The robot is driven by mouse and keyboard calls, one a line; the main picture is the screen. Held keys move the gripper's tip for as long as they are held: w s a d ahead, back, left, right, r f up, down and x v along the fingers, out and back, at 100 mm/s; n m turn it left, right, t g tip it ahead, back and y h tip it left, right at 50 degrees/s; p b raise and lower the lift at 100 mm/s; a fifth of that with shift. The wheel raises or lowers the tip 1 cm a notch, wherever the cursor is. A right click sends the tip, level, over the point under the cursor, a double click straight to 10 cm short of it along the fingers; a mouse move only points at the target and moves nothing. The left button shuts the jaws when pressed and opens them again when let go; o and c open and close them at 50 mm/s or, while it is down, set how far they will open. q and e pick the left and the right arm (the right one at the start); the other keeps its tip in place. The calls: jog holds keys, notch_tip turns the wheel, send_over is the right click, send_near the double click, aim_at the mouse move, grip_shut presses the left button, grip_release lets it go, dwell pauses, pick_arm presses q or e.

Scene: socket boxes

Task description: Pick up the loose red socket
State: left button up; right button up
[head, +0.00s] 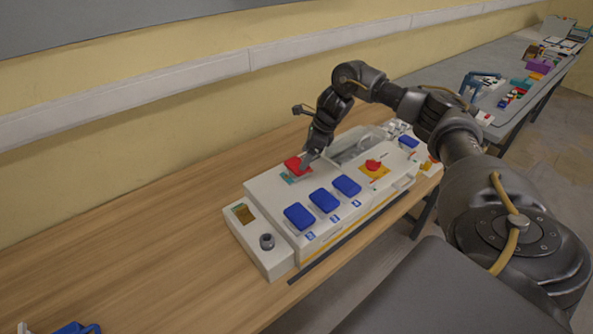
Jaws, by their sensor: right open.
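A red socket (293,164) sits at the back left of the white panel box (262,188), above a small teal patch. My right gripper (307,160) reaches down from above at the right side of the red socket. Its jaws are open; the fingers partly overlap the socket's edge, and I cannot tell whether they touch it. My left gripper is not in view.
Blue sockets (299,216) stand in a row along the box's front. A red knob (373,165) on a yellow plate is to the right, near a clear cover (352,145). A white side box (258,250) adjoins the left. The wooden table (120,240) is mostly clear at left.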

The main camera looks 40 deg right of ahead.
aim_at(297, 171)
jog(key=shift+a+f, duration=0.1)
jog(key=shift+f, duration=0.2)
jog(key=shift+w, duration=0.1)
jog(key=p+x, duration=0.3)
jog(key=x, duration=0.1)
jog(key=shift+w+f, duration=0.15)
jog(key=shift+f, duration=0.45)
jog(key=shift+c, duration=0.3)
jog(key=c, duration=1.1)
jog(key=shift+o, duration=0.2)
jog(key=shift+r, duration=0.15)
